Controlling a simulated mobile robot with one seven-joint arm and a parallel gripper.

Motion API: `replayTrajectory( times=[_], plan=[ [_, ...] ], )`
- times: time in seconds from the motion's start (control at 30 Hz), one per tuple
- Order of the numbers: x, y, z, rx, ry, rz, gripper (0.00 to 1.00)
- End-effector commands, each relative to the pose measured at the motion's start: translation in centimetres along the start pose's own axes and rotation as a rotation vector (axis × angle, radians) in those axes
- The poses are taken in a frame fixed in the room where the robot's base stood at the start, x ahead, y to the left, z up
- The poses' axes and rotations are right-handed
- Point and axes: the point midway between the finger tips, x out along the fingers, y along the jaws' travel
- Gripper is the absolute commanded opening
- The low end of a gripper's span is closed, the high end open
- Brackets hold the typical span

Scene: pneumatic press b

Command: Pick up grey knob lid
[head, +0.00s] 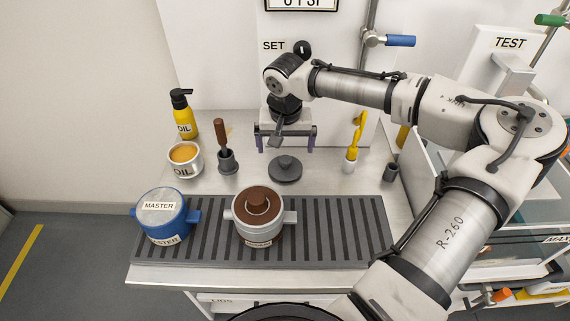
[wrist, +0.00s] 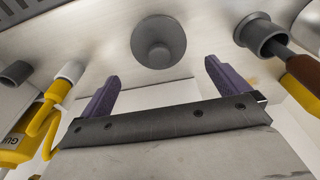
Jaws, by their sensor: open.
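The grey knob lid (head: 285,170) is a dark grey disc with a round knob on top. It lies on the bench behind the ribbed mat. In the wrist view the lid (wrist: 158,42) shows near the top middle, beyond the fingertips, with clear space between. My gripper (head: 286,143) is above and behind the lid in the head view, with its purple fingers spread. In the wrist view my gripper (wrist: 158,78) is open and empty, with one finger on each side and the lid centred between them.
A brown-topped pot (head: 243,231) and a blue MASTER pot (head: 165,234) stand on the mat (head: 340,230). A brush holder (head: 228,167), an oil cup (head: 196,157) and an oil bottle (head: 188,130) stand left. A yellow tool in a white holder (head: 350,165) and a grey cup (head: 390,172) stand right.

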Motion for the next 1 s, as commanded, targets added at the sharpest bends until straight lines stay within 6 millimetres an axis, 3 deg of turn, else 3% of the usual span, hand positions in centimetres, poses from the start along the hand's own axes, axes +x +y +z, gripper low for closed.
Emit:
replayTrajectory(
  times=[0.53, 0.83, 1.0],
  plan=[
    [6.1, 0.0, 0.4, -0.004, 0.000, -0.001, 1.00],
    [6.7, 0.0, 0.4, -0.004, 0.002, -0.002, 1.00],
    [6.7, 0.0, 0.4, -0.004, 0.002, -0.002, 0.79]
  ],
)
